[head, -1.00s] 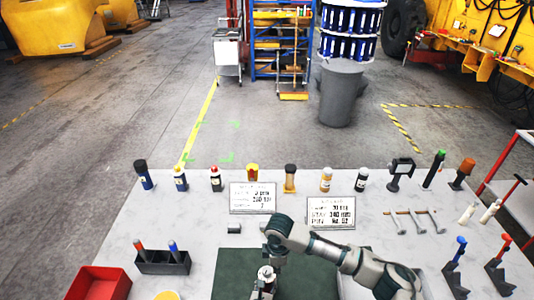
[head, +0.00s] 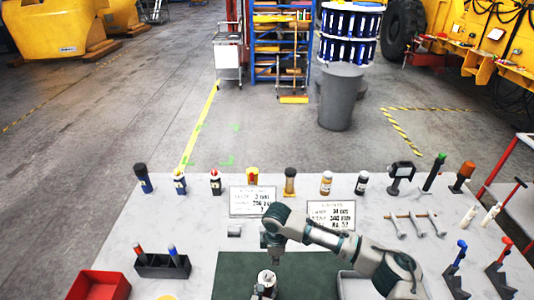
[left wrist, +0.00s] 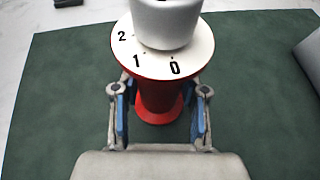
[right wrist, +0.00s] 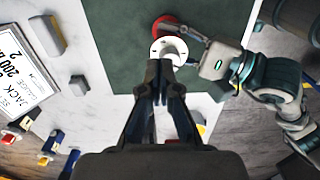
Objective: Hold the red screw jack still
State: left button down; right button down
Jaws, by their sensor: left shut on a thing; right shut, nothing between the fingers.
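The red screw jack (left wrist: 157,95) stands upright on the dark green mat (left wrist: 60,90). It has a white dial marked 0, 1 and 2 and a grey cylindrical top. My left gripper (left wrist: 158,118) is shut on its red body, blue pads on either side. In the head view the jack (head: 267,277) is at the bottom edge, with my left gripper (head: 263,293) partly cut off. My right gripper (head: 274,259) is shut and empty, close above the jack. The right wrist view shows its closed fingers (right wrist: 161,72) overlapping the jack's white dial (right wrist: 172,46); contact cannot be told.
Two printed cards (head: 252,201) stand behind the mat, with a small grey block (head: 234,231) nearby. A black tool holder (head: 162,266) and a red bin (head: 98,286) lie left. Bottles line the back edge. A grey tray (head: 355,286) is right of the mat.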

aim_at(267, 276)
notch_tip(267, 276, down, 6)
dwell(0.4)
jog(key=shift+s+a, duration=0.1)
dwell(0.5)
jog(key=shift+s, duration=0.4)
jog(key=shift+s, duration=0.95)
